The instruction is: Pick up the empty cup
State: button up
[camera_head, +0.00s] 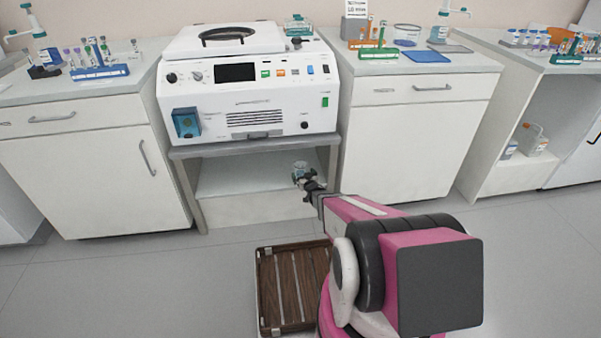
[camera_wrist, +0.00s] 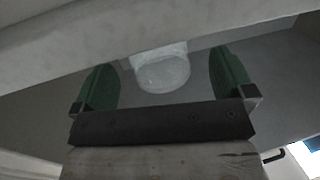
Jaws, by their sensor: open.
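A small clear cup (camera_head: 300,168) is on the open shelf under the white machine. In the wrist view the cup (camera_wrist: 163,72) shows as a pale, see-through round shape between the two green fingers. I cannot make out anything inside it. My gripper (camera_head: 308,181) reaches into the front of the shelf space, right at the cup. In the wrist view its fingers (camera_wrist: 164,80) are spread wide, with a visible gap on each side of the cup. The gripper partly hides the cup in the head view.
The shelf (camera_head: 235,177) is otherwise bare, with the white machine (camera_head: 248,90) low above it and table legs at both sides. White cabinets (camera_head: 90,175) flank it. Tube racks (camera_head: 98,72) and bottles stand on the counters. A brown slatted tray (camera_head: 268,290) is below my arm.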

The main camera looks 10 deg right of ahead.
aim_at(299, 166)
jog(key=x, duration=0.5)
jog(key=shift+d+r, duration=0.15)
jog(key=c, duration=0.9)
